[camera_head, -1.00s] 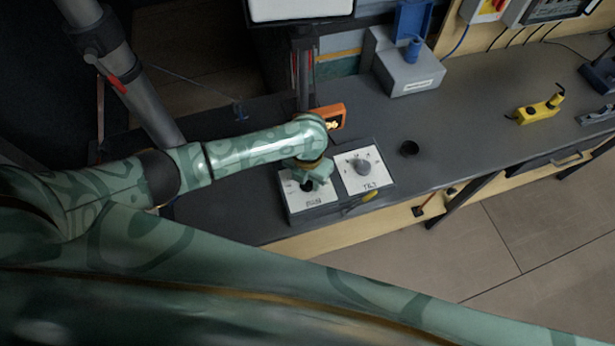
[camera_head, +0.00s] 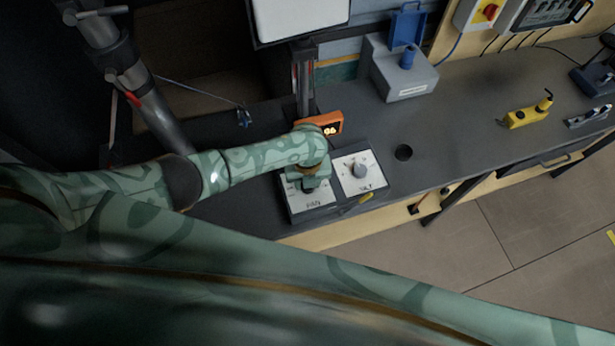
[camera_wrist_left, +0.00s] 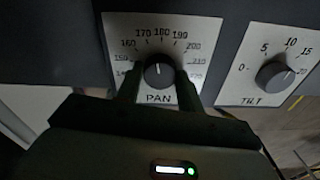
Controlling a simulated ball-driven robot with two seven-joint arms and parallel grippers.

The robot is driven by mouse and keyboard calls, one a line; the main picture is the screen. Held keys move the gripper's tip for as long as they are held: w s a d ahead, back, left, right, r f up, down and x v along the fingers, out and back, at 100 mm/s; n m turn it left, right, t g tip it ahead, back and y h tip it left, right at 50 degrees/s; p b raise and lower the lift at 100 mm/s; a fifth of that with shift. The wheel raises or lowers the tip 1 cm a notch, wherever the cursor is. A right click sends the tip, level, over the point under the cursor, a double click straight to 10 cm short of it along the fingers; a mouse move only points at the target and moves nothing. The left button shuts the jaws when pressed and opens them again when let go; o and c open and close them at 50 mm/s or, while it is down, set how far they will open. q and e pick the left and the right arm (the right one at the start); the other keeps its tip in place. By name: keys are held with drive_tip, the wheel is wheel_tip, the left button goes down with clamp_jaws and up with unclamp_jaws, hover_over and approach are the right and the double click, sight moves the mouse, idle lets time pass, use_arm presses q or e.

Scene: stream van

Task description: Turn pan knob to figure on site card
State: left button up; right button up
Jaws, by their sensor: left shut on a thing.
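The pan knob (camera_wrist_left: 159,73) is dark and round, on a white plate marked PAN (camera_wrist_left: 158,97) with figures from about 140 to 220. Its pale pointer mark looks near 180, but is small and dim. My left gripper (camera_wrist_left: 160,80) is shut on the pan knob, one finger on each side. In the head view my left gripper (camera_head: 309,184) comes down over the PAN plate (camera_head: 314,205) and hides the knob. I cannot make out a site card. My right gripper is out of view.
The TILT knob (camera_head: 359,171) sits close to the right on its own plate; it also shows in the wrist view (camera_wrist_left: 273,75). Clear worktop lies between.

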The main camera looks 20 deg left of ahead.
use_arm(q)
drive_tip(key=n+p, duration=0.1)
drive_tip(key=n, duration=0.1)
drive_tip(key=shift+r+n, duration=0.15)
drive_tip(key=shift+n, duration=0.25)
drive_tip(key=n+p, duration=0.2)
drive_tip(key=n, duration=0.1)
drive_tip(key=shift+n, duration=0.3)
drive_tip(key=n+p, duration=0.1)
drive_tip(key=n, duration=0.4)
drive_tip(key=shift+n, duration=0.4)
drive_tip(key=o, duration=1)
